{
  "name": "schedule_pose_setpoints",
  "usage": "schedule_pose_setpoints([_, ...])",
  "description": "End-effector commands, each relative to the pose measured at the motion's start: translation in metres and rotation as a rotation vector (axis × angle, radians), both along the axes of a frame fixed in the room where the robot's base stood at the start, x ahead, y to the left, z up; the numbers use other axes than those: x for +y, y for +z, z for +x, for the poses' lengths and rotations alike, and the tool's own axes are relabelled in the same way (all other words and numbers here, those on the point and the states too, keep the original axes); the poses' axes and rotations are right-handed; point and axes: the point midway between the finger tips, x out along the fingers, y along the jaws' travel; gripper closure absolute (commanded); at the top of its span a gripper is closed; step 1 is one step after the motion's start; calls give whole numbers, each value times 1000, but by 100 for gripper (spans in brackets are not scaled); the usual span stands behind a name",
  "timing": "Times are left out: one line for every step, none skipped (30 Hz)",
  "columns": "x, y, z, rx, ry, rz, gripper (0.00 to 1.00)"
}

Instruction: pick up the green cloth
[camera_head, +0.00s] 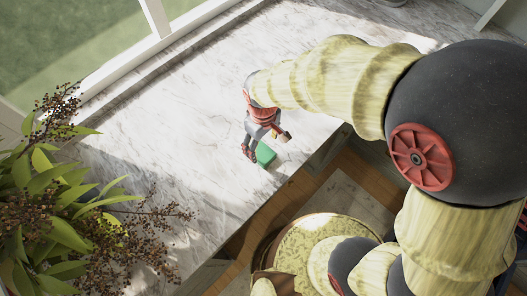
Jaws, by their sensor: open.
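The green cloth (265,154) is a small, bright green piece lying on the marble counter close to its front edge. My gripper (264,147) reaches down over it from the upper right, its fingers spread apart. One finger is at the cloth's left side and the other is above its upper right. Part of the cloth is hidden behind the gripper. I cannot tell whether the fingers touch it.
The marble counter (170,120) is broad and clear around the cloth. A leafy plant with dark berries (65,210) fills the lower left. A window frame (150,50) runs along the back. The counter's front edge drops to a wooden floor (290,195).

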Motion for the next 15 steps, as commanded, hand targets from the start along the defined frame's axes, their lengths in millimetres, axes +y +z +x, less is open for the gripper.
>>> schedule_pose_setpoints([0, -6, 0, 1, 0, -1, 30])
schedule_pose_setpoints([0, -8, 0, 1, 0, -1, 30])
schedule_pose_setpoints([0, -10, 0, 1, 0, -1, 30])
schedule_pose_setpoints([1, -12, 0, 1, 0, -1, 30])
schedule_pose_setpoints([1, -14, 0, 1, -1, -1, 30])
schedule_pose_setpoints([2, -18, 0, 1, -1, -1, 30])
schedule_pose_setpoints([2, -21, 0, 1, -1, -2, 30])
schedule_pose_setpoints([3, -25, 0, 2, -1, -1, 30])
schedule_pose_setpoints([4, -31, 1, 2, -1, -1, 30])
schedule_pose_setpoints([5, -36, 1, 3, -1, -2, 30])
schedule_pose_setpoints([6, -41, 1, 3, -1, -2, 30])
schedule_pose_setpoints([6, -47, 1, 3, -2, -2, 30])
schedule_pose_setpoints([5, -51, 1, 3, -2, -2, 30])
schedule_pose_setpoints([5, -54, 1, 3, -2, -2, 30])
schedule_pose_setpoints([6, -57, 1, 1, -2, -1, 30])
